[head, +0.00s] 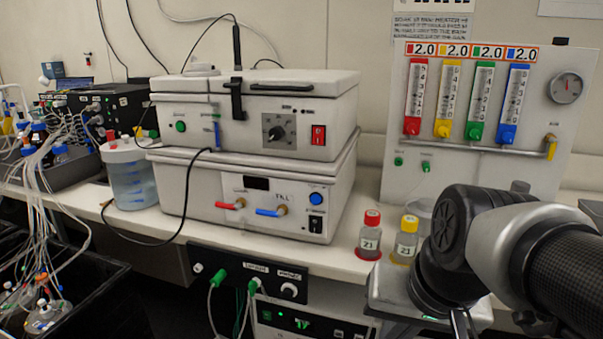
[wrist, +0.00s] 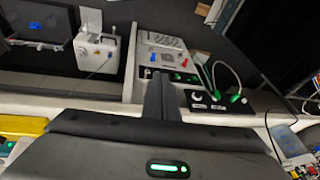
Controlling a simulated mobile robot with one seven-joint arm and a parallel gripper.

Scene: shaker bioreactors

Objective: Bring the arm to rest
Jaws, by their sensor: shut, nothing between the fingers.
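My arm (head: 500,250) reaches in from the right edge of the head view, in front of the bench's right part. Its dark joint hides part of the bench there. My gripper (wrist: 160,78) shows in the wrist view as a dark body with a lit green strip and narrow fingers together at its middle. The fingers are shut and hold nothing. The gripper itself cannot be made out in the head view.
The bench (head: 345,262) carries a stacked shaker unit (head: 250,195), a red-capped bottle (head: 370,235) and a yellow-capped bottle (head: 405,240) near my arm. A gas panel (head: 400,100) stands behind. Tubing and bottles crowd the left. The connector panel (head: 245,270) has green plugs.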

